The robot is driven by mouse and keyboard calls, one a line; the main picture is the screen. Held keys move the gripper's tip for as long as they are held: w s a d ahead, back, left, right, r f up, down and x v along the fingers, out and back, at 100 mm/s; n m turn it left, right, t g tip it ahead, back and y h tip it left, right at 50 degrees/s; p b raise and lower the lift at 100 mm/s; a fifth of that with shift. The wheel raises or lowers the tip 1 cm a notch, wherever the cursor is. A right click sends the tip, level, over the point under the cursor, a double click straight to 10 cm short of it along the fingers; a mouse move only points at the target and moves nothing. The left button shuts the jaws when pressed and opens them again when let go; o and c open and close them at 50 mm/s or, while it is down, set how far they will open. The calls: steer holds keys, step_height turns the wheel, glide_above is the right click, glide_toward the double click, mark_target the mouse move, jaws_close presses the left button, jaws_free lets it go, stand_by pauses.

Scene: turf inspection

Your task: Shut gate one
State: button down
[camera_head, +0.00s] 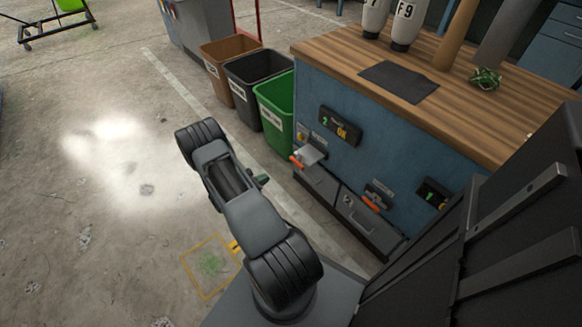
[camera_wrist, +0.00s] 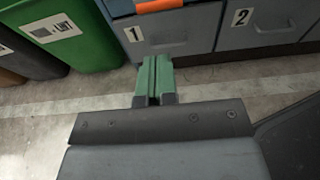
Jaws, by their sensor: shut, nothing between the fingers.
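Gate one (camera_head: 311,154) is the left of two slide gates on the blue cabinet front. Its pale plate sticks out from the cabinet, with an orange handle (camera_head: 297,162) at its outer end. The handle also shows at the top edge in the wrist view (camera_wrist: 160,5), above the grey bin marked 1 (camera_wrist: 165,38). My gripper (camera_wrist: 152,70) has green fingers held together, with nothing between them. It points at the cabinet, below the handle in the picture and apart from it. In the head view my wrist partly hides the gripper (camera_head: 262,181).
The second gate's orange handle (camera_head: 371,204) sits to the right, closer to the cabinet. A green bin (camera_head: 274,108) stands left of the cabinet, beside black (camera_head: 255,85) and brown ones (camera_head: 229,62). A small display (camera_head: 340,127) is above gate one.

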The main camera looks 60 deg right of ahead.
steer(key=b+x, duration=0.3)
steer(key=x, duration=1.1)
steer(key=shift+b, duration=0.3)
